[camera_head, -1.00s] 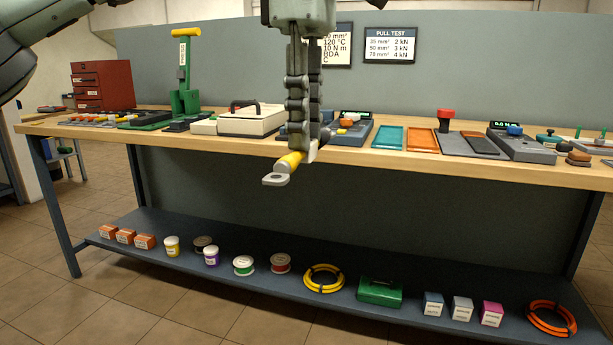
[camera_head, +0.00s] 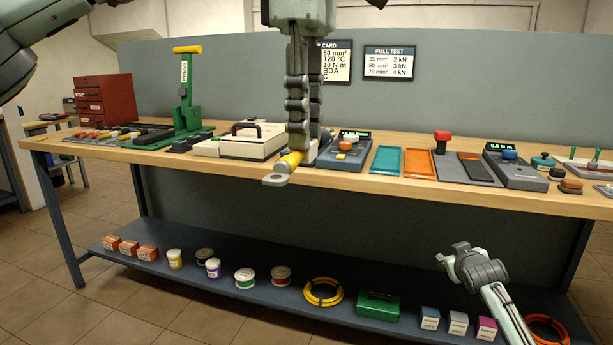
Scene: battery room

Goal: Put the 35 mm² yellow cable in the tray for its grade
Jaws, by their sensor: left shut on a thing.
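My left gripper (camera_head: 303,150) is shut on the yellow cable (camera_head: 290,161), which has a grey metal lug (camera_head: 275,180) pointing down and left. It holds the cable in front of the bench's front edge in the picture. The cable's grade marking is not readable. A teal tray (camera_head: 387,160) and an orange tray (camera_head: 419,163) lie side by side on the bench, right of the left gripper. No grade labels are readable on them. My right gripper (camera_head: 455,255) is at lower right, before the lower shelf; its finger opening is unclear.
A white case (camera_head: 240,142) and a green press (camera_head: 186,110) stand further left. A grey plate (camera_head: 451,166) and a meter (camera_head: 517,171) stand right of the trays.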

